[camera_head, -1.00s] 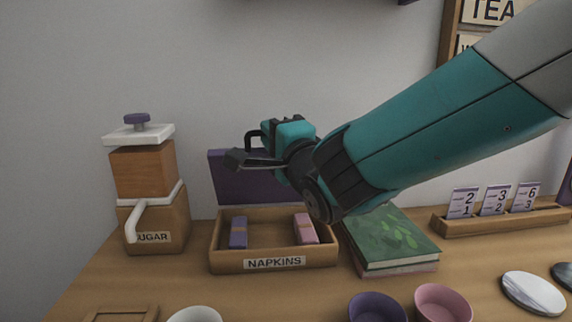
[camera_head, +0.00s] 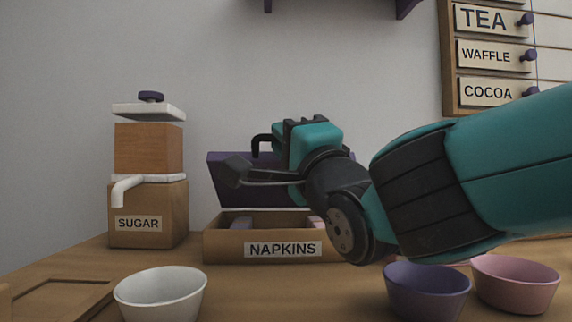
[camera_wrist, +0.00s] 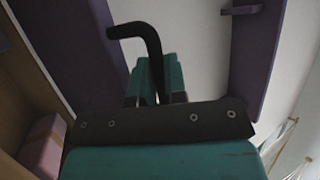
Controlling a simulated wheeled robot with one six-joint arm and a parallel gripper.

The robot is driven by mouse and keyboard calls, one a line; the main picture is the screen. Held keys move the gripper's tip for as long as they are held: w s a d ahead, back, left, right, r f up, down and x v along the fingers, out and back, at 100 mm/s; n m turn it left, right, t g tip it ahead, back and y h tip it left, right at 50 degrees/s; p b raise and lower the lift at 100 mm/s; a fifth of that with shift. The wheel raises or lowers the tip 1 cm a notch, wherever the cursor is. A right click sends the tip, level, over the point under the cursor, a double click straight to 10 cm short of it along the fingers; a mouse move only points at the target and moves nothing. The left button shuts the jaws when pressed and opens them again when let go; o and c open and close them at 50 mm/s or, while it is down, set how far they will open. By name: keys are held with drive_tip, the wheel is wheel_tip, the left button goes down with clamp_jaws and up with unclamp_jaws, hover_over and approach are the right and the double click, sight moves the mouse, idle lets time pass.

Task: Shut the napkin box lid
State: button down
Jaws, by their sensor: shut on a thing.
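The napkin box (camera_head: 225,246) is wooden, labelled NAPKINS, and stands on the counter. Its purple lid (camera_head: 222,196) is open, standing up at the back of the box. My gripper (camera_head: 237,171) is in front of the lid's left part, with its fingers pointing left, and is shut on the lid. The fingers overlap the lid in the head view, and their exact contact is hidden. The wrist view shows the purple lid (camera_wrist: 78,45) at the left.
The sugar dispenser (camera_head: 148,205) stands left of the box. A white bowl (camera_head: 160,293), a purple bowl (camera_head: 427,290) and a pink bowl (camera_head: 515,285) are in front. Labelled drawers (camera_head: 486,55) hang at the upper right. A purple shelf (camera_head: 335,4) is overhead.

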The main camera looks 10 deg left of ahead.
drive_tip(key=shift+s+d+f+b, duration=0.1)
drive_tip(key=shift+s+f+b, duration=0.3)
drive_tip(key=shift+b, duration=0.3)
drive_tip(key=shift+s+f+b, duration=0.2)
drive_tip(key=shift+f+b, duration=0.3)
drive_tip(key=shift+b, duration=0.15)
